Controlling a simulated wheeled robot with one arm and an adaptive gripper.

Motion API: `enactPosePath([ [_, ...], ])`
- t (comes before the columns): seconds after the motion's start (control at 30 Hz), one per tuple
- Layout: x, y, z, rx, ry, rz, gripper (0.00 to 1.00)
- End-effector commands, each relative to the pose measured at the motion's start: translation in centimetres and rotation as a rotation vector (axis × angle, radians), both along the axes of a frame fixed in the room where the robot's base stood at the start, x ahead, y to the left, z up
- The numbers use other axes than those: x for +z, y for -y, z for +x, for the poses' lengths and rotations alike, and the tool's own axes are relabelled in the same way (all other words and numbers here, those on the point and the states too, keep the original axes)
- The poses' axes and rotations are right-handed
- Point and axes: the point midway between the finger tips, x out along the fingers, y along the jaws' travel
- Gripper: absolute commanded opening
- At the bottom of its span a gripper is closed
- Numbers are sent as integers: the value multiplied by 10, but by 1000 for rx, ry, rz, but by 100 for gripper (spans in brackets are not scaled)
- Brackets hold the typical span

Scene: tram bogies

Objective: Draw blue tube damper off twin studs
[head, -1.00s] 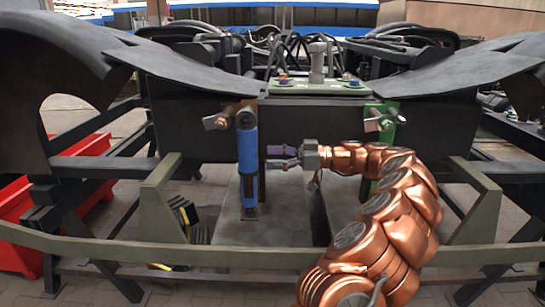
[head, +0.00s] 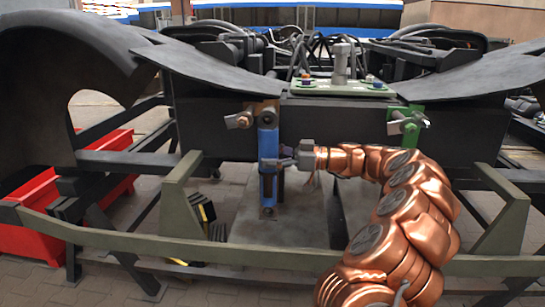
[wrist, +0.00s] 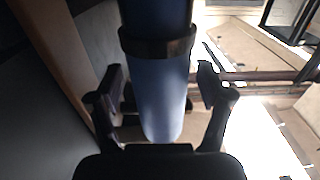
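The blue tube damper (head: 267,143) hangs upright in front of the dark bogie beam, left of centre. Its top end sits at an orange-brown bracket (head: 262,106), and its lower end is near a small fitting (head: 268,211). The studs themselves are hard to make out. My gripper (head: 275,163) reaches in from the right at the damper's mid-height. In the wrist view the blue tube (wrist: 160,100), with a dark band around it, stands between the two fingers of my gripper (wrist: 160,88). The fingers are apart, with gaps beside the tube.
A green bracket (head: 407,122) with a bolt is on the beam to the right. An olive rail frame (head: 180,248) crosses low in front. A red bin (head: 45,215) stands at left. Dark curved covers (head: 90,45) overhang above. The floor below the damper is mostly clear.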

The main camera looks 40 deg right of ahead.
Motion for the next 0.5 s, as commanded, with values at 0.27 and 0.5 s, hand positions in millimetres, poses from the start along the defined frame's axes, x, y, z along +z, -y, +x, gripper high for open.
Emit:
enactPosePath([
  [0.27, 0, 0, 0, 1, 0, 0, 46],
  [0.5, 0, 0, 0, 1, 0, 0, 21],
])
